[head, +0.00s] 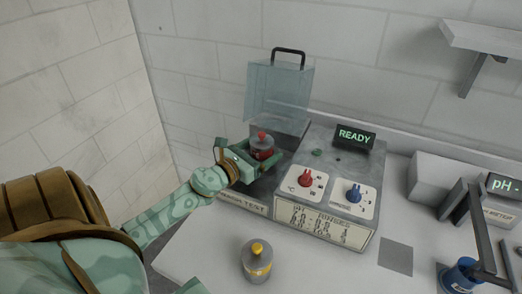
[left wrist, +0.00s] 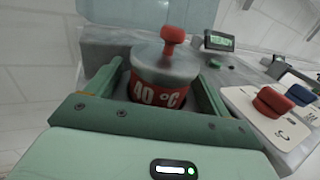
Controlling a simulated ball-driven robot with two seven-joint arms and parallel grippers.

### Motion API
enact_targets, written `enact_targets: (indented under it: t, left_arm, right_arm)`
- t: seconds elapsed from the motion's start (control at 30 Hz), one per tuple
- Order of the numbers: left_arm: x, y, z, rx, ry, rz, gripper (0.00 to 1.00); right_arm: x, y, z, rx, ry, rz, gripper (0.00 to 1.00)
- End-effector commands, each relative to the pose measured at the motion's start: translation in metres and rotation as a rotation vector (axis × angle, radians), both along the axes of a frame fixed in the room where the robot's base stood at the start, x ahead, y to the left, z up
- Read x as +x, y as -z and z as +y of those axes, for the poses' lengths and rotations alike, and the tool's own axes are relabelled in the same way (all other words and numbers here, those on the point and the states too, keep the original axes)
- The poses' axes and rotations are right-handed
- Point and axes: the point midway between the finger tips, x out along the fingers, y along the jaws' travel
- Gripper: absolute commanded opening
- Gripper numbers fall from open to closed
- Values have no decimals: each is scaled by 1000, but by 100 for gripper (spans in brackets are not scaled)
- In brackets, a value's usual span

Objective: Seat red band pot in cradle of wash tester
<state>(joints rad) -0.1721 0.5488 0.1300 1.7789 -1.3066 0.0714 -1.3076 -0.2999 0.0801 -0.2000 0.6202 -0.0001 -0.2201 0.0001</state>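The red band pot (head: 262,148) stands upright at the left part of the wash tester (head: 335,165), in its cradle area. In the left wrist view the pot (left wrist: 165,75) shows a grey lid, a red knob and a red band reading "40 °C". My left gripper (head: 250,157) reaches in from the left, with one finger on each side of the pot. Its fingers (left wrist: 163,85) are very close to the pot's sides; I cannot tell whether they press on it. The pot's base and the cradle under it are hidden by the gripper. My right gripper is not in view.
A clear lid (head: 279,92) with a dark handle stands raised behind the pot. A yellow-banded pot (head: 257,261) stands on the bench in front. Red (head: 306,178) and blue (head: 354,193) knobs are right of the pot. A pH meter (head: 498,213) stands at right.

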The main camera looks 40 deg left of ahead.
Motion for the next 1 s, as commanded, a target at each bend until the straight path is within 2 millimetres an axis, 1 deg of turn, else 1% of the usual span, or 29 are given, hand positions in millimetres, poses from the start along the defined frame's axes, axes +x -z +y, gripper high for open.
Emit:
enact_targets:
  t: [0.23,0.37,0.47,0.7,0.8,0.9,1.0]
  left_arm:
    - [-3,4,0,-3,1,7,81]
    - [-18,6,0,-3,1,10,81]
    - [-40,9,2,-3,0,12,81]
    - [-106,9,6,-4,-3,9,81]
    - [-129,7,8,-4,-4,7,81]
    - [-146,5,9,-3,-3,5,81]
    - [-157,3,9,-2,-2,3,81]
  right_arm:
    - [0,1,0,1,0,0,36]
    - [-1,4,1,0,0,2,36]
    - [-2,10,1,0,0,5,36]
    - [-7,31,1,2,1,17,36]
    - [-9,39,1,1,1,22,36]
    - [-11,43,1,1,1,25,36]
    - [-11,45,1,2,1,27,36]
